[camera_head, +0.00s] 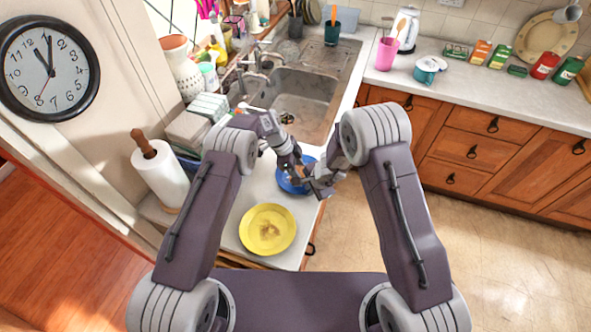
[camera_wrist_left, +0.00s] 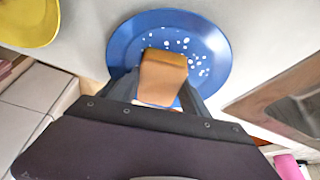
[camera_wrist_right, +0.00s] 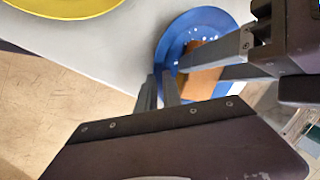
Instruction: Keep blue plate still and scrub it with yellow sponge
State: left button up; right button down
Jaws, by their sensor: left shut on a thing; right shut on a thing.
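The blue plate (camera_head: 283,187) lies on the counter below the sink, partly covered by both grippers. White specks show on it in the left wrist view (camera_wrist_left: 125,48). My left gripper (camera_head: 298,173) is shut on the sponge (camera_wrist_left: 163,78), which looks orange-brown and is over the plate. I cannot tell whether the sponge touches the surface. My right gripper (camera_wrist_right: 160,84) is shut on the near rim of the blue plate (camera_wrist_right: 200,22), beside the counter edge. The sponge also shows over the plate in the right wrist view (camera_wrist_right: 203,54).
A yellow plate (camera_head: 267,230) with brown stains lies nearer me on the counter. The sink (camera_head: 305,95) is behind the blue plate. A paper towel roll (camera_head: 160,175) and stacked boxes (camera_head: 190,128) stand at left. Open floor lies to the right.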

pick_arm(q)
jog(key=shift+w+a+f, duration=0.25)
jog(key=shift+a, duration=0.3)
pick_arm(e)
jog(key=shift+s+d+f, duration=0.1)
jog(key=shift+s+f, duration=0.15)
jog(key=shift+f, duration=0.05)
pick_arm(q)
jog(key=shift+w+d+r, duration=0.1)
jog(key=shift+w+d, duration=0.05)
jog(key=shift+w, duration=0.4)
jog(key=shift+s+a+r, duration=0.1)
jog(key=shift+s+a, duration=0.1)
jog(key=shift+s, duration=0.35)
jog(key=shift+s+a, duration=0.2)
jog(key=shift+s, duration=0.35)
jog(key=shift+w+d, duration=0.2)
jog(key=shift+w, duration=0.3)
jog(key=shift+w+a, duration=0.1)
jog(key=shift+w+a, duration=0.15)
jog(key=shift+a, duration=0.25)
jog(key=shift+s+d+f, duration=0.1)
jog(key=shift+s+d, duration=0.15)
jog(key=shift+d, duration=0.3)
jog(key=shift+s+d+f, duration=0.1)
jog(key=shift+s+d, duration=0.15)
jog(key=shift+d, duration=0.25)
jog(key=shift+w+a, duration=0.2)
jog(key=shift+a, duration=0.3)
